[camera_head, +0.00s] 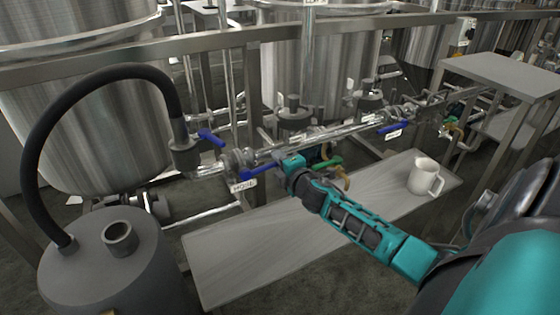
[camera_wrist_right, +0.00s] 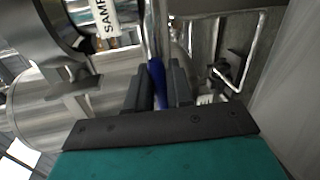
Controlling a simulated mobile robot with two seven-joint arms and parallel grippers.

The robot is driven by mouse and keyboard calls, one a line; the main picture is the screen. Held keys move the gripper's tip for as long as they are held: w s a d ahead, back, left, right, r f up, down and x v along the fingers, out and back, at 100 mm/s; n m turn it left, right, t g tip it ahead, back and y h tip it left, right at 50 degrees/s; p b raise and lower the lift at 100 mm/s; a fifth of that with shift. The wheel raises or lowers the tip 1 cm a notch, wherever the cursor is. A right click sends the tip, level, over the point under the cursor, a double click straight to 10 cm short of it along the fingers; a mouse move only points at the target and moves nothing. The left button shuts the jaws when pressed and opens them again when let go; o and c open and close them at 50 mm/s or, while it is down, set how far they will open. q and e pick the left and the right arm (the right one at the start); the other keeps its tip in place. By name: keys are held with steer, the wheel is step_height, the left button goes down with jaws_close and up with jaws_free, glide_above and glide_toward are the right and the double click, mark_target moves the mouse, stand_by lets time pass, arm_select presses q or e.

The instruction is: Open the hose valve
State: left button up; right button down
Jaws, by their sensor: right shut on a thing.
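The valve's blue lever handle (camera_head: 258,173) sits on the pipe run at the middle left of the head view, beside a white label (camera_head: 243,184) that seems to read HOSE. My right gripper (camera_head: 285,164) is at the right end of this handle. In the right wrist view the blue handle (camera_wrist_right: 157,84) stands between the two dark fingers of my right gripper (camera_wrist_right: 158,90), which is shut on it. A label starting with SAMP (camera_wrist_right: 103,17) shows beyond the fingers. The valve body is partly hidden. My left gripper is not in view.
A black hose (camera_head: 88,80) arches from the pipe to a grey vessel (camera_head: 118,262) at left. Other blue handles (camera_head: 211,138) (camera_head: 388,127) sit along the pipe. A white mug (camera_head: 424,177) stands on the low bench (camera_head: 235,265). Steel tanks (camera_head: 95,130) stand behind.

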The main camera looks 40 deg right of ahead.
steer(key=shift+f, duration=0.1)
steer(key=c, duration=1.2)
jaws_free()
steer(key=shift+o, duration=0.2)
steer(key=p+v, duration=0.2)
steer(key=v, duration=1.1)
steer(key=shift+p, duration=0.35)
